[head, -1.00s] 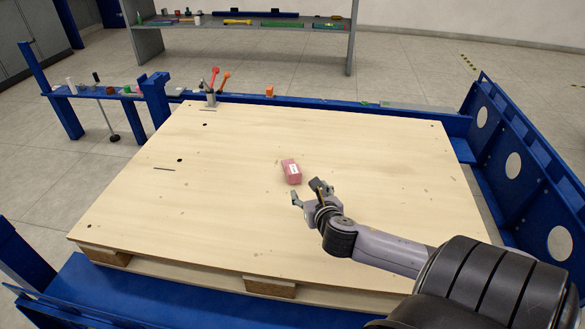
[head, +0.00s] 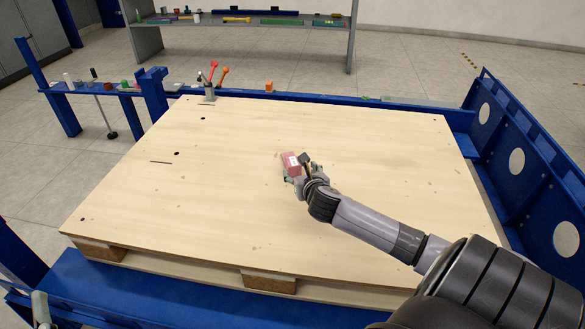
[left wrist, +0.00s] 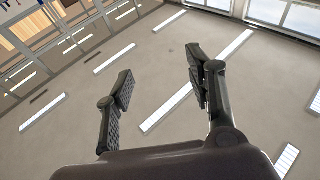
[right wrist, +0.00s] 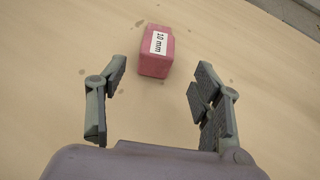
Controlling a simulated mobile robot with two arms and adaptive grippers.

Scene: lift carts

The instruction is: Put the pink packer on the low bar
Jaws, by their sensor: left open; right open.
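The pink packer (head: 290,161) lies on the wooden pallet top, near its middle. In the right wrist view the packer (right wrist: 157,50) shows a white "10 mm" label and sits just beyond the fingertips, between their lines. Blue bars run along the back (head: 340,102) and at the left (head: 110,90); I cannot tell which is the low bar.
A holder with red and orange tools (head: 210,88) stands at the back left. An orange block (head: 269,87) sits on the back bar. Small items lie on the left bar. A blue side panel (head: 530,165) rises at the right. Most of the pallet top (head: 220,200) is clear.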

